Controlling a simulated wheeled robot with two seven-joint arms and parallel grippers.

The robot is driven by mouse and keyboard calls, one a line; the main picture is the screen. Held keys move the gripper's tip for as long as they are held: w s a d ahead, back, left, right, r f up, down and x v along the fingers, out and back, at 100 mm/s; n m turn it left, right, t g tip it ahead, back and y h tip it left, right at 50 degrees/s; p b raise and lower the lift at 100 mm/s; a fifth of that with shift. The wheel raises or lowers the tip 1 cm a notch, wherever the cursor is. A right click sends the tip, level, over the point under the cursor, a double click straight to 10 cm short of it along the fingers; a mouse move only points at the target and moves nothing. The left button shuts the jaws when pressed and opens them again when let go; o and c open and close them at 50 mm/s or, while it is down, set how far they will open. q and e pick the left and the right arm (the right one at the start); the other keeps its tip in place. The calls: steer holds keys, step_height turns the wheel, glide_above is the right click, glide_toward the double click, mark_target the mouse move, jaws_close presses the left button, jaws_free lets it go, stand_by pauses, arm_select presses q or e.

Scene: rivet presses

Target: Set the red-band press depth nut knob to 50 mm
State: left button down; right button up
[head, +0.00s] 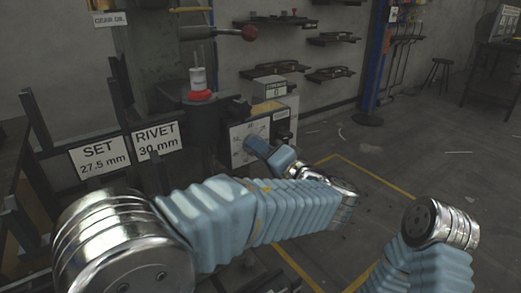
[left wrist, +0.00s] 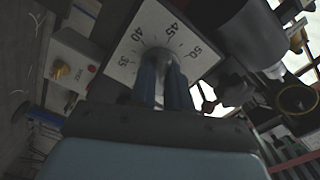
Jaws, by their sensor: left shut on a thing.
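The press (head: 200,112) has a red ring (head: 199,95) around the base of a white cylinder. The round grey knob (left wrist: 158,56) sits at the dial's middle. My left gripper (head: 259,147) is at the dial in the head view. In the left wrist view its two dark fingers (left wrist: 158,80) are shut on the knob and partly cover it. I cannot make out a pointer. My right gripper is out of view.
Signs reading SET 27.5 mm (head: 99,157) and RIVET 30 mm (head: 158,141) stand left of the dial. A counter box (head: 270,88) is above it. Open floor with yellow lines (head: 372,174) lies to the right.

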arm_select(q)
steer(key=shift+m, duration=0.3)
steer(key=shift+m+p, duration=3.1)
steer(key=shift+m, duration=1.7)
steer(key=c, duration=1.1)
jaws_free()
steer(key=shift+s+d, duration=0.1)
steer(key=b+v, duration=0.1)
steer(key=v, duration=1.2)
steer(key=shift+s+d, duration=0.2)
steer(key=shift+s, duration=0.05)
